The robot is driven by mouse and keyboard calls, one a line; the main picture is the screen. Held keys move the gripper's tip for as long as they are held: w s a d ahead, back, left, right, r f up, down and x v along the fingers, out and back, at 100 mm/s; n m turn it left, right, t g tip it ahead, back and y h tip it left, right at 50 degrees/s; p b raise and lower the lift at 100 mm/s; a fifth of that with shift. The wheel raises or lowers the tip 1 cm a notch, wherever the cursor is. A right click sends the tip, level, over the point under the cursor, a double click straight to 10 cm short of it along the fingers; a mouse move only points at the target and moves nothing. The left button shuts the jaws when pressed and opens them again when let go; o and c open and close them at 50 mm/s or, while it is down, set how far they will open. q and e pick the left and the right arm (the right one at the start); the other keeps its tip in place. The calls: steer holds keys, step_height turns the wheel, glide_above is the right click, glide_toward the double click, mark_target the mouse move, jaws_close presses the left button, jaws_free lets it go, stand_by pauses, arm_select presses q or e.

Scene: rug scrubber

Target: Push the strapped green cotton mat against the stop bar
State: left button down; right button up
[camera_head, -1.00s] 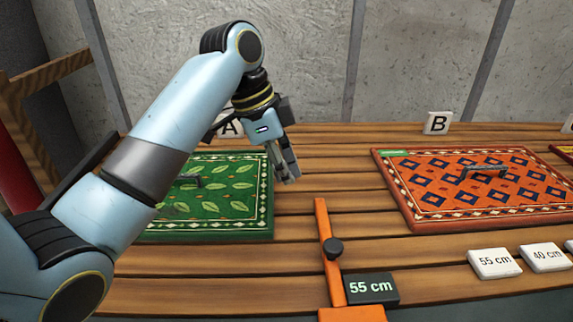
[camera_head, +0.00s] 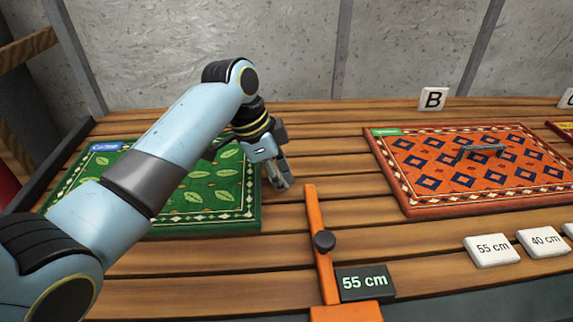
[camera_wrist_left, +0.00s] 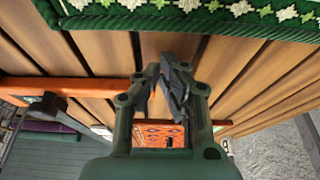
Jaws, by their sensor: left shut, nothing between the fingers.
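The green mat (camera_head: 232,178), with leaf pattern and blue tag (camera_head: 105,146), lies flat on the slatted table at the left. My left arm covers its middle, hiding any strap there. A dark raised bar (camera_head: 62,165) runs along the table's left edge, apparently the stop bar; a narrow strip of wood seems to show between it and the mat. My left gripper (camera_head: 281,185) is shut and empty, pointing down just right of the mat's right edge; I cannot tell whether it touches. In the left wrist view the mat's edge (camera_wrist_left: 200,25) lies above the closed fingertips (camera_wrist_left: 165,75).
An orange gauge (camera_head: 318,240) with a 55 cm display (camera_head: 364,282) stands right of the gripper. An orange patterned mat (camera_head: 415,204) with a handle lies farther right. White cards (camera_head: 491,250) lie along the front. Bare slats separate the mats.

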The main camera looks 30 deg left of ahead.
mark_target(255, 191)
arm_select(q)
steer(key=shift+s+a, duration=0.5)
steer(key=shift+a, duration=0.2)
arm_select(e)
steer(key=shift+s+a+r, duration=0.2)
steer(key=shift+s+a, duration=0.15)
arm_select(q)
steer(key=shift+a+r, duration=0.1)
arm_select(e)
steer(key=shift+r, duration=0.1)
arm_select(q)
steer(key=s+a+p, duration=0.1)
steer(key=p, duration=0.1)
steer(key=s+a+p, duration=0.1)
steer(key=a+p, duration=0.1)
steer(key=shift+s+a+r, duration=0.1)
steer(key=shift+a+r, duration=0.05)
steer(key=shift+a, duration=0.15)
steer(key=shift+f, duration=0.25)
arm_select(e)
steer(key=r, duration=0.3)
steer(key=shift+w+d+r, duration=0.15)
steer(key=shift+d+r, duration=0.15)
steer(key=shift+r, duration=0.1)
arm_select(q)
steer(key=shift+s, duration=0.1)
arm_select(e)
steer(key=shift+r, duration=0.1)
